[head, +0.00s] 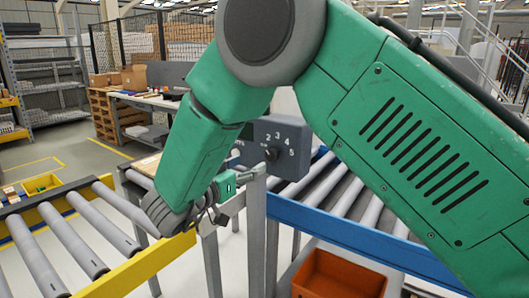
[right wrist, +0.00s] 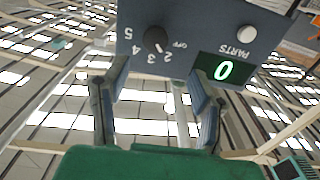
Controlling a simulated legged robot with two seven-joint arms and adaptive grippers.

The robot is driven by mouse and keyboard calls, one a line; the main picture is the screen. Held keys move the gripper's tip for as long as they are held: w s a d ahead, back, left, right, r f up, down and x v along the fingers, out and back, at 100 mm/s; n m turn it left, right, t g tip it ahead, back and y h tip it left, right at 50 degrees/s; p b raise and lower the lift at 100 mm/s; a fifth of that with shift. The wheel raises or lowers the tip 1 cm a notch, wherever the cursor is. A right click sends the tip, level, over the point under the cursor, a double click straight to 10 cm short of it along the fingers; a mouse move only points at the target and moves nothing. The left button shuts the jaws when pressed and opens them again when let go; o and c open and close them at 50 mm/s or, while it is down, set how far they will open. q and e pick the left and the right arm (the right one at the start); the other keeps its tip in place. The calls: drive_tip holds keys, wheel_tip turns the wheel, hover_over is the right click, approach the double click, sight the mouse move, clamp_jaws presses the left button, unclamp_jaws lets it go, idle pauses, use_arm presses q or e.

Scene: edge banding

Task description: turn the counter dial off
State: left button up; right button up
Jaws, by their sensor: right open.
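The counter dial (head: 271,154) is a dark round knob on a grey panel (head: 296,135) marked 2, 3, 4 and 5 in the head view. In the right wrist view the dial (right wrist: 155,40) appears upside down, with OFF beside the 2. Its pale pointer mark seems to face the 2. My right gripper (head: 252,173) is just below and in front of the dial. In the right wrist view the right gripper (right wrist: 154,75) has its fingers spread wide and empty, apart from the knob, which lies beyond the gap. My left gripper is out of view.
The panel also carries a PARTS display (right wrist: 222,70) reading 0 and a pale button (right wrist: 222,33). Roller conveyors with a yellow rail (head: 140,268) and a blue rail (head: 340,230) flank the post. An orange bin (head: 338,277) sits below.

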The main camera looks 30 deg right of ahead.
sight(270, 154)
drive_tip(key=x, duration=0.6)
drive_tip(key=s+x, duration=0.1)
drive_tip(key=x, duration=0.3)
drive_tip(key=shift+d+f+p, duration=0.2)
drive_tip(key=shift+f+p, duration=0.05)
drive_tip(key=shift+p, duration=0.15)
drive_tip(key=shift+w, duration=0.1)
drive_tip(key=shift+a+r, duration=0.3)
drive_tip(key=shift+a, duration=0.5)
drive_tip(key=shift+d, duration=0.5)
clamp_jaws()
drive_tip(key=shift+d+f, duration=0.1)
drive_tip(key=shift+d, duration=0.15)
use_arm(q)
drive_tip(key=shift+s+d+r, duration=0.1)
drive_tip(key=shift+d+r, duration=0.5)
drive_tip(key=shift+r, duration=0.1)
use_arm(e)
drive_tip(key=shift+a, duration=0.15)
